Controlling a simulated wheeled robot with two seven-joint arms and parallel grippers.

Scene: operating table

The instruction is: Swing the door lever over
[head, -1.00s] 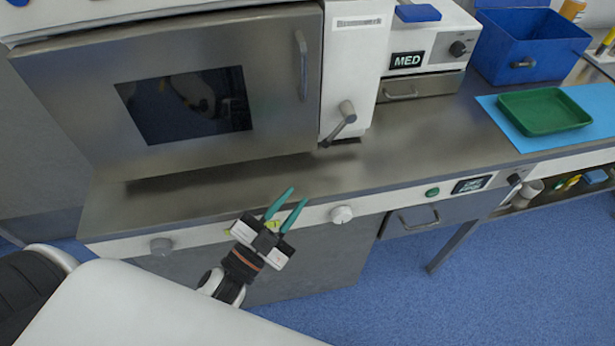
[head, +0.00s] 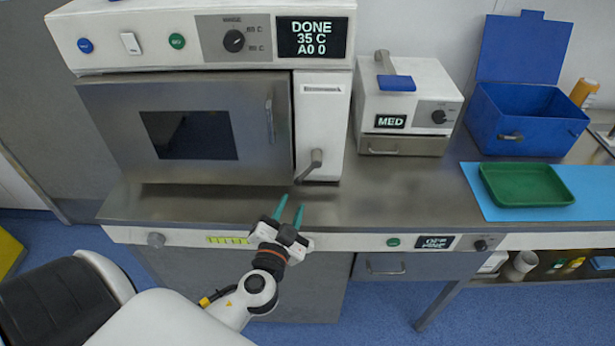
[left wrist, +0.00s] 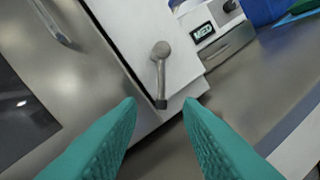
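The door lever (head: 311,166) is a grey handle on the white panel to the right of the oven-like machine's steel door (head: 190,130). Its arm slants down and to the left from the pivot in the head view. In the left wrist view the lever (left wrist: 160,75) lies ahead, above the gap between my fingertips. My left gripper (head: 289,213), with green fingers, is open and empty, in front of and below the lever, apart from it. It also shows in the left wrist view (left wrist: 158,108). My right gripper is not in view.
The machine's display (head: 313,37) reads DONE, 35 C, A0 0. To the right stand a small MED unit (head: 405,100), an open blue box (head: 525,125) and a green tray (head: 527,185) on a blue mat (head: 475,190). The steel counter (head: 400,195) before the lever is clear.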

